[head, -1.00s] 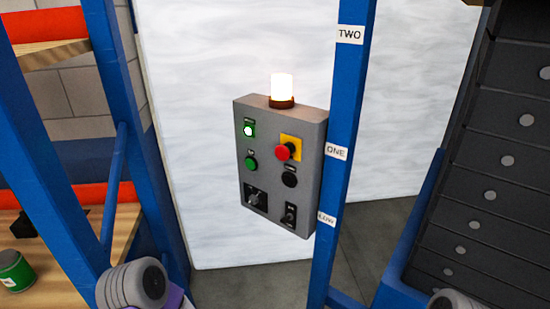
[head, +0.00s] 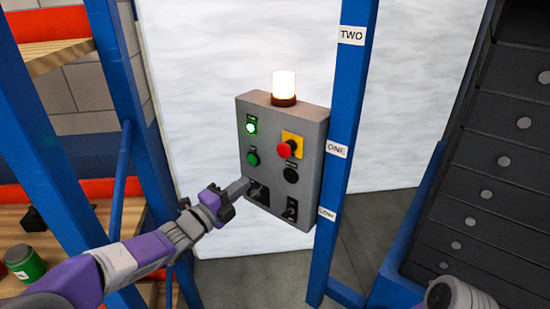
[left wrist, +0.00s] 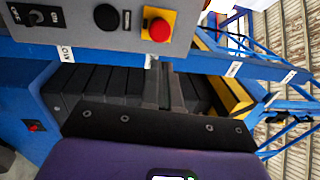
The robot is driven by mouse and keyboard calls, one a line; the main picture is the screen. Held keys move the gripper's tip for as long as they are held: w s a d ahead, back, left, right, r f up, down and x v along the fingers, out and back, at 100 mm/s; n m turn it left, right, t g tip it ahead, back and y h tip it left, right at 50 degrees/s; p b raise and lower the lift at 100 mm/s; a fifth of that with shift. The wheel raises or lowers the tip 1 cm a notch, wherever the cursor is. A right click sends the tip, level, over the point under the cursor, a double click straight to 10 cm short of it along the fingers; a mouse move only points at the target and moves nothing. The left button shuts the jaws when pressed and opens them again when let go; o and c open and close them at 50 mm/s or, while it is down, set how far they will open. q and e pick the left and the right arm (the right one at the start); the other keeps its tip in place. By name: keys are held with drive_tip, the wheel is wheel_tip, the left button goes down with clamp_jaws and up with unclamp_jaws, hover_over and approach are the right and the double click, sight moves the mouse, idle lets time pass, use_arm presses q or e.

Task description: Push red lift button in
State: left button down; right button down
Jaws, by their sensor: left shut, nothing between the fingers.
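The red mushroom button (head: 286,150) sits on a yellow square plate at the right side of the grey control panel (head: 311,180). It also shows in the left wrist view (left wrist: 158,30), near the top, with the panel (left wrist: 75,35) around it. My left gripper (head: 243,188) is shut and empty, in front of the panel's lower left corner, below and left of the red button. It partly hides the lower left switch. In the left wrist view its fingers (left wrist: 162,85) point up, below the button and apart from it. My right gripper is out of view.
A lit beacon (head: 284,87) tops the panel. A green button (head: 253,158), a black button (head: 291,175) and a rotary switch (head: 290,208) surround the red one. A blue post (head: 340,150) stands close right of the panel. Wooden shelves with a green can (head: 25,263) are at left.

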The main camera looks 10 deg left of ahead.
sight(282, 153)
use_arm(q)
drive_tip(key=p+x, duration=0.1)
drive_tip(key=x, duration=1.3)
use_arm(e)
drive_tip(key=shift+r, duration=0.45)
